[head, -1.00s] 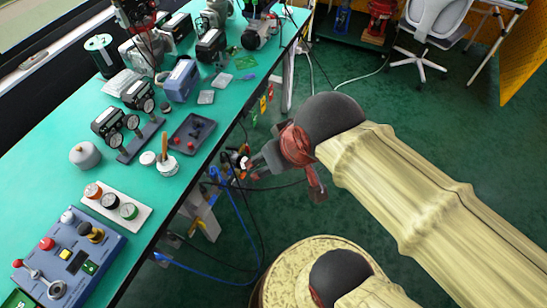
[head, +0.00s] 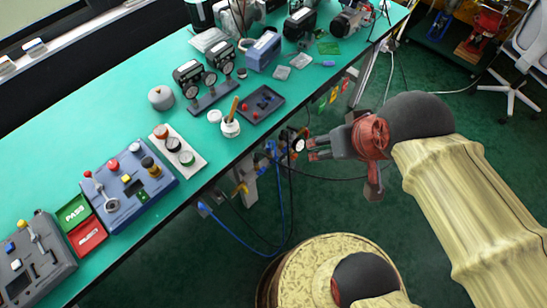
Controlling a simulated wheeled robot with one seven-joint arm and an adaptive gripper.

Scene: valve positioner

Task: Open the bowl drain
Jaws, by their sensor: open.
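My gripper (head: 312,148) is open and empty, off the table's front edge, with its fingers pointing left. Just left of its fingertips, a small fitting with a white round face (head: 299,144) sits by the table's edge. It looks like a gauge on an air unit, with blue and black hoses below. I cannot tell whether the fingers touch it. A yellow part (head: 241,188) shows lower left, under the edge. I cannot make out a bowl or its drain; it may be hidden or too small.
The green table (head: 105,105) holds a blue control box (head: 128,185), a grey control box (head: 32,262), a dark tray (head: 262,104), a brush pot (head: 230,127) and gauged devices (head: 192,80). Blue hose (head: 235,235) hangs below the edge. The green floor (head: 470,120) at right is open.

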